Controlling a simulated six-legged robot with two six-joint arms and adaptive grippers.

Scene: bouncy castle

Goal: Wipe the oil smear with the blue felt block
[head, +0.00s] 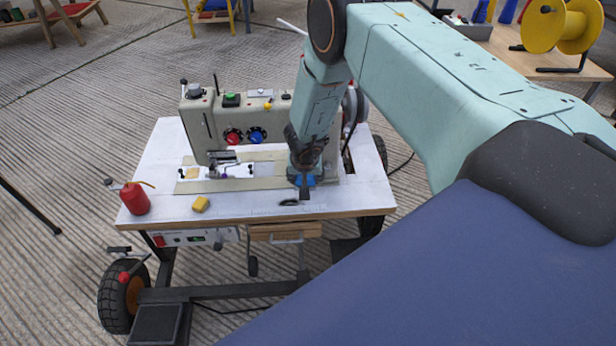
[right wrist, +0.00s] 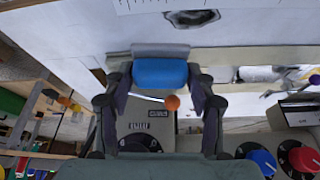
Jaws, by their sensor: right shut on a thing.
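The blue felt block (right wrist: 160,73) is between the two fingers of my right gripper (right wrist: 157,85), which is shut on it. In the head view the block shows as a blue patch (head: 309,181) under my right gripper (head: 304,176), partly hidden by it. The oil smear (head: 289,202) is a small dark spot on the white table top, in front of and slightly left of the block. It also shows as a dark-edged, greyish patch (right wrist: 192,18) at the top of the right wrist view, apart from the block. My left gripper is in neither view.
The white table (head: 160,155) carries a beige sewing machine (head: 207,118) just behind my right gripper. The front strip of the table near the smear is mostly clear.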

